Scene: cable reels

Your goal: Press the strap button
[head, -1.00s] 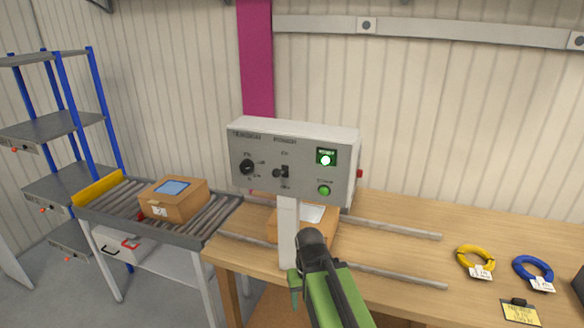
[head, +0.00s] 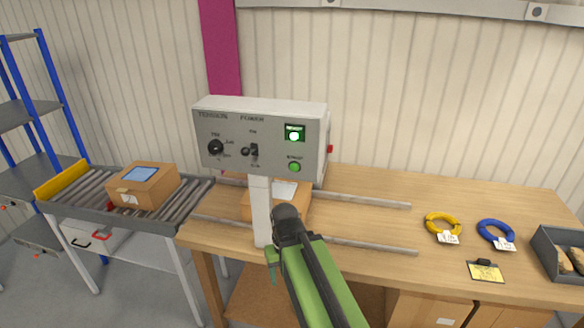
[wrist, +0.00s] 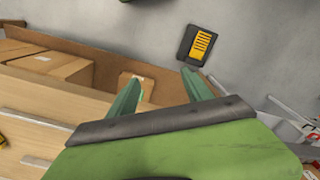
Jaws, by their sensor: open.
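The grey control box (head: 262,140) stands on a post above the workbench. Its front has a tension dial (head: 215,147), a power switch (head: 251,151), a lit green indicator (head: 294,133) and the round green strap button (head: 294,167) low on the right. The strap button is not in the wrist view.
A cardboard box (head: 292,190) sits behind the post on the workbench (head: 370,225), between two metal rails. Another box (head: 145,187) is on the roller conveyor (head: 80,190). Yellow (head: 443,223) and blue (head: 495,231) cable coils lie at the right.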

